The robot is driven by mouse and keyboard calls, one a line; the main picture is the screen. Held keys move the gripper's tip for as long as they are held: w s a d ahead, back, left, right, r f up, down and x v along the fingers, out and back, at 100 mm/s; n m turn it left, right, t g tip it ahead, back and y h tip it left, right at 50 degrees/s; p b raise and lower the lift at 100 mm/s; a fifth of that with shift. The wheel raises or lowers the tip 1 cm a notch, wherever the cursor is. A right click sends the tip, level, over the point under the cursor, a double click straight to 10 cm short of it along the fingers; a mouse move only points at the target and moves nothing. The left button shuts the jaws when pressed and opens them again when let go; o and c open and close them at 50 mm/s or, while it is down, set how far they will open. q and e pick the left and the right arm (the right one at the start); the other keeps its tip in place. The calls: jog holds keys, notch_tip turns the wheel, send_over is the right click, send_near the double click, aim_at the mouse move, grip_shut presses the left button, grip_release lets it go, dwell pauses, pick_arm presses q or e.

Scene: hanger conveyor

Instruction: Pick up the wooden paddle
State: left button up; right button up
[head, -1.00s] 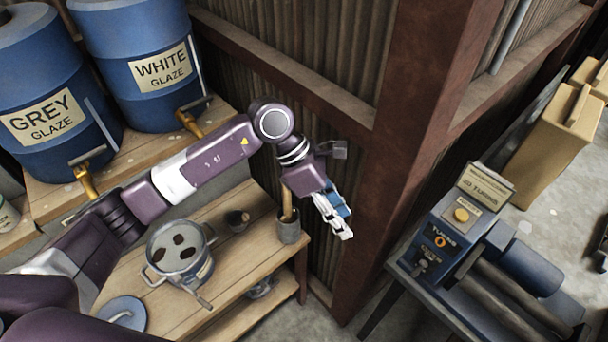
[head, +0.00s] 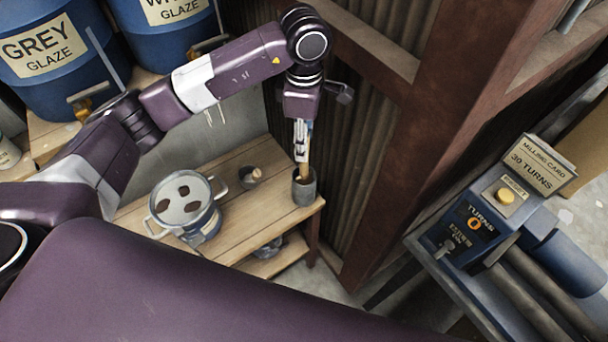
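The wooden paddle (head: 305,172) stands upright in a grey cup (head: 304,190) at the right end of the wooden bench. Only a short piece of its handle shows between the cup and my gripper. My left gripper (head: 301,157) points down right above the cup, with its fingertips at the handle's upper part. I see the fingers edge-on, so I cannot tell whether they are open or closed around the handle. My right gripper is not in view.
A two-handled pot (head: 187,232) with dark pieces in pale liquid stands on the bench (head: 239,228), with a small dark cup (head: 249,177) behind it. A corrugated wall and a rusty post (head: 405,130) rise close behind the grey cup. A blue milling machine (head: 478,222) stands at right.

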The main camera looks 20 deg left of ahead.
aim_at(304, 170)
pick_arm(q)
jog(key=f+p, duration=0.1)
jog(key=f, duration=0.1)
jog(key=f+p, duration=0.1)
jog(key=f, duration=0.2)
jog(key=f+p, duration=0.1)
jog(key=f, duration=0.2)
jog(key=shift+w+a+f, duration=0.15)
jog(key=shift+w+f, duration=0.05)
jog(key=shift+w, duration=0.2)
jog(key=shift+f, duration=0.3)
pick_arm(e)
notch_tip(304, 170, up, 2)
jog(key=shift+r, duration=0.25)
pick_arm(q)
jog(key=shift+c, duration=0.6)
grip_shut()
